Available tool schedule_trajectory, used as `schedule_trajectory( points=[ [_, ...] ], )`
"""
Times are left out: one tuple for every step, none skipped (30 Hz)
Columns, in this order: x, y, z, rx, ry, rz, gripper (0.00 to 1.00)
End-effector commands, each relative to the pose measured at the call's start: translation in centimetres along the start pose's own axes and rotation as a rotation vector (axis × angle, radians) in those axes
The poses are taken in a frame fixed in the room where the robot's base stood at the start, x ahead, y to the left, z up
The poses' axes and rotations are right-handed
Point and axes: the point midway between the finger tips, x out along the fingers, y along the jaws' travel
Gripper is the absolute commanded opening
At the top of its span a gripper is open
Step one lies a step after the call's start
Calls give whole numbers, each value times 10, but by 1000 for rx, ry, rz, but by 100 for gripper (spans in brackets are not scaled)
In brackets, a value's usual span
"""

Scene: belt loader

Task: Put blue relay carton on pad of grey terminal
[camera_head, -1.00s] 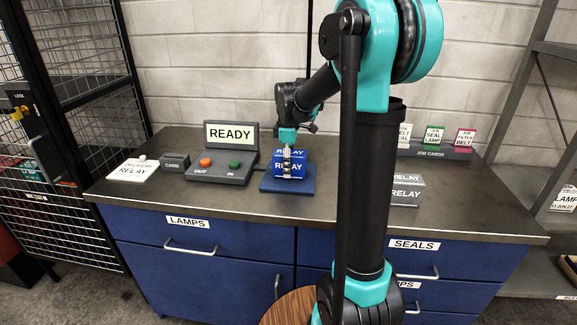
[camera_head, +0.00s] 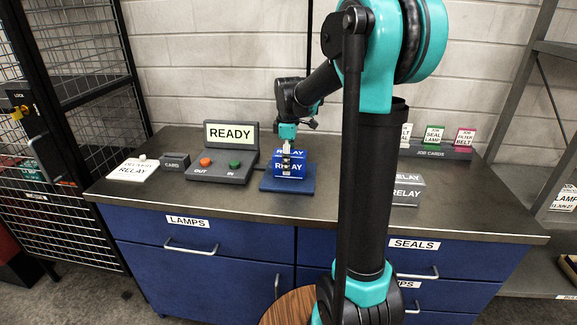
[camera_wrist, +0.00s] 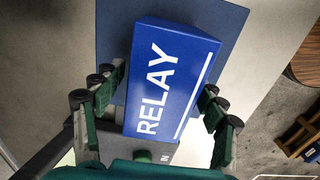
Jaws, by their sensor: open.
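The blue relay carton (camera_head: 289,170), with white RELAY lettering, rests on the dark blue pad (camera_head: 302,187) beside the grey terminal (camera_head: 229,155), whose screen reads READY. In the wrist view the carton (camera_wrist: 174,75) lies over the pad (camera_wrist: 225,18). My gripper (camera_head: 287,152) is over the carton from above. In the wrist view its fingers (camera_wrist: 157,88) are spread on either side of the carton, with a gap showing at least on the right. The terminal's green button (camera_wrist: 143,155) shows at the bottom there. My arm hides part of the counter.
A grey RELAY carton (camera_head: 407,190) stands to the right, partly behind my arm. A job card rack (camera_head: 440,151) is at the back right. A mesh cage (camera_head: 60,130) stands left.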

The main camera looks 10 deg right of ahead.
Motion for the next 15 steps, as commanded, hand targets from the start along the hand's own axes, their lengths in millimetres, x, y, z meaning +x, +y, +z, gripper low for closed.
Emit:
schedule_trajectory(
  points=[
    [-8, -1, 0, 0, 0, 0, 72],
    [-14, -1, 0, 0, 0, 0, 72],
    [-22, -1, 0, 0, 0, 0, 72],
    [-28, 0, 0, 0, 0, 0, 72],
    [-34, 0, 0, 0, 0, 0, 72],
    [-43, -1, 0, 0, 0, 0, 72],
    [-49, -1, 0, 0, 0, 0, 72],
    [-55, -1, 0, 0, 0, 0, 72],
    [-63, 0, 0, 0, 0, 0, 72],
    [-68, 0, 0, 0, 0, 0, 72],
    [-74, -1, 0, 0, 0, 0, 72],
    [-80, -1, 0, 0, 0, 0, 72],
    [-85, -1, 0, 0, 0, 0, 72],
    [-89, 0, 0, 0, 0, 0, 72],
    [-94, 0, 0, 0, 0, 0, 72]
  ],
)
